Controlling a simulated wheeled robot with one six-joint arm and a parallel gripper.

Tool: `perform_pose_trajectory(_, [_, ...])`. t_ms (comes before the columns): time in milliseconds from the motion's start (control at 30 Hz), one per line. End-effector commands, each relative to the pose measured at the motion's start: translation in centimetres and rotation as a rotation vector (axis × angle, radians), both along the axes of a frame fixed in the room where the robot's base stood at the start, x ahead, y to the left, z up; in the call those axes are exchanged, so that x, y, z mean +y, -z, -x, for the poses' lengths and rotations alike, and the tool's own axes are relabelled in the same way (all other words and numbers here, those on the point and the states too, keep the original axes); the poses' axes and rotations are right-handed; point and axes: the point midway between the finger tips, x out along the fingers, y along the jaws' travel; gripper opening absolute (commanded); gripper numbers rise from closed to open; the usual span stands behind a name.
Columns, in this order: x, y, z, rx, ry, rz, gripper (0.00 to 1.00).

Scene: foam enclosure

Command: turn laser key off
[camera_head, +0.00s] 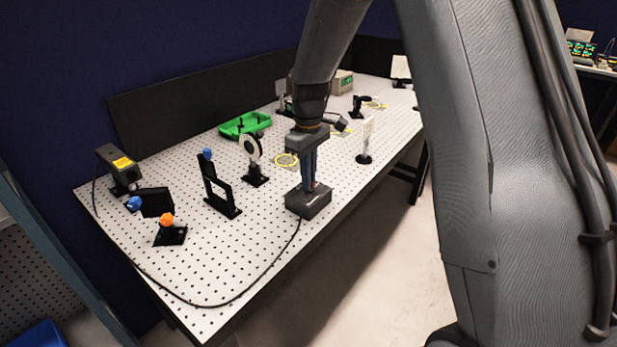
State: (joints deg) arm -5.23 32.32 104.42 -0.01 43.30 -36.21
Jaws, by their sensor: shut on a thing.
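A dark grey box (306,204), the likely laser key box, sits near the front edge of the perforated table. A black cable runs from it to the laser (119,168) with a yellow label at the far left. My gripper (311,182) points straight down onto the top of the box, its fingers shut at the place where the key would be. The key itself is hidden by the fingers, so its turned position cannot be told.
The perforated table (235,270) has a bare front left area. Left of my gripper stand a round optic (250,148), a black frame mount (219,192) and an orange-knobbed mount (167,228). A green tray (243,125) lies behind; a white card (367,136) stands right.

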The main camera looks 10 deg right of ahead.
Motion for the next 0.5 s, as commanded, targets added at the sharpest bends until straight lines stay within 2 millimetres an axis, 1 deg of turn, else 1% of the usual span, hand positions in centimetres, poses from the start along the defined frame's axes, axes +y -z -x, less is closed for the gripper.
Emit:
perform_pose_trajectory(233, [0.05,-0.16,-0.16,-0.005,0.0,0.0,0.0])
perform_pose_trajectory(300, [0.05,-0.16,-0.16,-0.005,0.0,0.0,0.15])
perform_pose_trajectory(367, [0.04,-0.14,-0.14,-0.004,0.001,-0.001,0.26])
perform_pose_trajectory(500, [0.02,-0.09,-0.09,-0.002,0.001,-0.001,0.26])
